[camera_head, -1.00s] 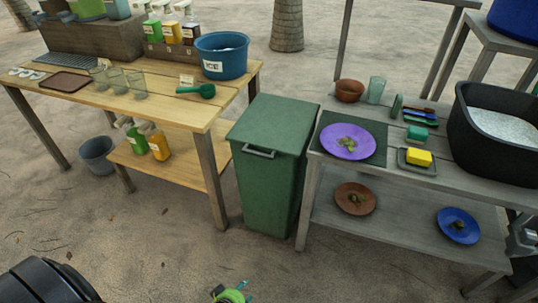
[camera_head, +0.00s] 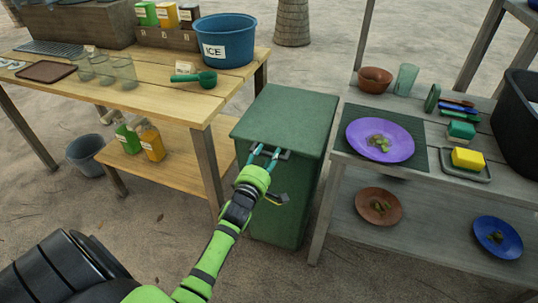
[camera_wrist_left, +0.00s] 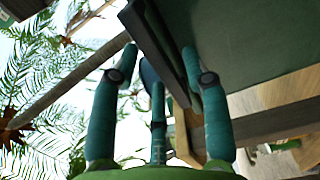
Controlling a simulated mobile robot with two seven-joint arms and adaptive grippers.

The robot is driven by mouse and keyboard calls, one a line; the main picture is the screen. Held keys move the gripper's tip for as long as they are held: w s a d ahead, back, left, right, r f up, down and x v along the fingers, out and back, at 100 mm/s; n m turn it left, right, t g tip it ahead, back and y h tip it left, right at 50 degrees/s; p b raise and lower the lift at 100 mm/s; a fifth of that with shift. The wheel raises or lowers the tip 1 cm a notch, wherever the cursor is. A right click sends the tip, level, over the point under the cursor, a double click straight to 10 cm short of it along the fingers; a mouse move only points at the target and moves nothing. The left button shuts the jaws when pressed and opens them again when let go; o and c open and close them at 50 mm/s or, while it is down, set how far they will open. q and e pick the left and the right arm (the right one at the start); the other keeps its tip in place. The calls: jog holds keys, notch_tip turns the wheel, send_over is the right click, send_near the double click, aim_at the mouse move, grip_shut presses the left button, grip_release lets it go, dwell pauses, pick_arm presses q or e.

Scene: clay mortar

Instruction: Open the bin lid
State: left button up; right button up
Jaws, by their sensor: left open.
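The green bin (camera_head: 278,215) stands between the two tables, and its flat lid (camera_head: 288,112) is shut. The dark handle (camera_head: 285,155) is on the lid's front edge, partly hidden by my left gripper. My left gripper (camera_head: 265,152) is open, its teal fingertips at the handle. In the left wrist view, the open fingers (camera_wrist_left: 160,55) are on either side of a dark bar that looks like the handle (camera_wrist_left: 150,45), with the green bin surface (camera_wrist_left: 245,40) beyond. I cannot tell whether they touch it. My right gripper is not in view.
A wooden table (camera_head: 150,75) with a blue ice bucket (camera_head: 222,42) and a green scoop (camera_head: 195,77) stands left of the bin. A grey table (camera_head: 345,147) with a purple plate (camera_head: 352,133) stands close on the right. Sandy ground in front is open.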

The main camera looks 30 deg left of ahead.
pick_arm(q)
jog(key=shift+w+a, duration=0.2)
jog(key=shift+w, duration=0.5)
grip_shut()
jog(key=shift+r, duration=0.1)
